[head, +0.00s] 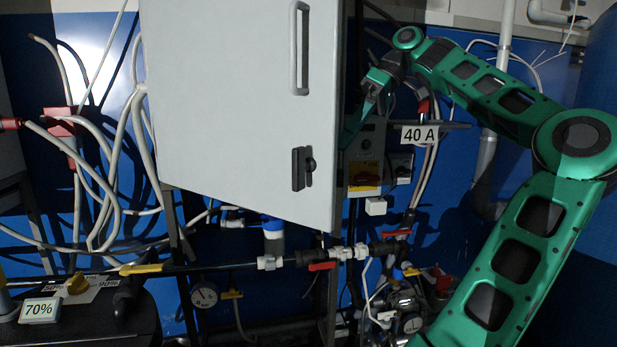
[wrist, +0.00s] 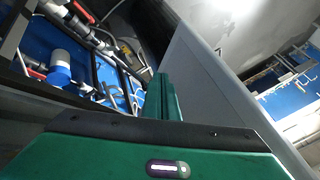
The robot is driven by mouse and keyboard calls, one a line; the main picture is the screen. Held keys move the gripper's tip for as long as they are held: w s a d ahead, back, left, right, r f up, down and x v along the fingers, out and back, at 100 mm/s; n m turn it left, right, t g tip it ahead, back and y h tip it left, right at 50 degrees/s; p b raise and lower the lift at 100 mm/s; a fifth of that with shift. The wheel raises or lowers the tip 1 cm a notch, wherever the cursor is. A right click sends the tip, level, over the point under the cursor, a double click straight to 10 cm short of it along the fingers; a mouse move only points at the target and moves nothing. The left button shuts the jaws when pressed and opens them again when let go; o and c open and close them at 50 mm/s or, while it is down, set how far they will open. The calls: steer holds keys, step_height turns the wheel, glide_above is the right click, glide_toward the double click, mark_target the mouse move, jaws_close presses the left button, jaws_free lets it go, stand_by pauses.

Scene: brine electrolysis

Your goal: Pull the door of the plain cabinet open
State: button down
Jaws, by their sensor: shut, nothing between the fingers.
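The plain cabinet's door (head: 232,100) is a light grey panel in the head view, with a long vertical handle (head: 299,48) and a dark latch (head: 303,168) near its right edge. Its lower edge slants down to the right, so it looks swung partly outward. My gripper (head: 350,130) is at the door's right edge, its fingertips partly hidden behind it. In the wrist view the fingers (wrist: 161,85) are shut and empty. They lie alongside the grey door panel (wrist: 215,85); I cannot tell whether they touch it. The cabinet's inside is hidden.
Right of the door are a control box (head: 365,160) and a sign reading 40 A (head: 420,134). A pipe with red-handled valves (head: 322,266) runs below the door. Cables (head: 120,150) hang at the left. A 70% sign (head: 40,310) is at lower left.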

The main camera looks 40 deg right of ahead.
mark_target(314, 175)
steer(key=shift+w+a+f, duration=0.2)
steer(key=shift+a+f, duration=1.05)
steer(key=shift+a, duration=0.25)
steer(key=shift+w+a+f, duration=0.25)
steer(key=shift+a+f, duration=0.95)
steer(key=shift+a, duration=0.35)
steer(key=shift+w+a+f, duration=0.2)
steer(key=shift+a+f, duration=1.05)
steer(key=shift+a, duration=0.25)
steer(key=shift+a, duration=0.1)
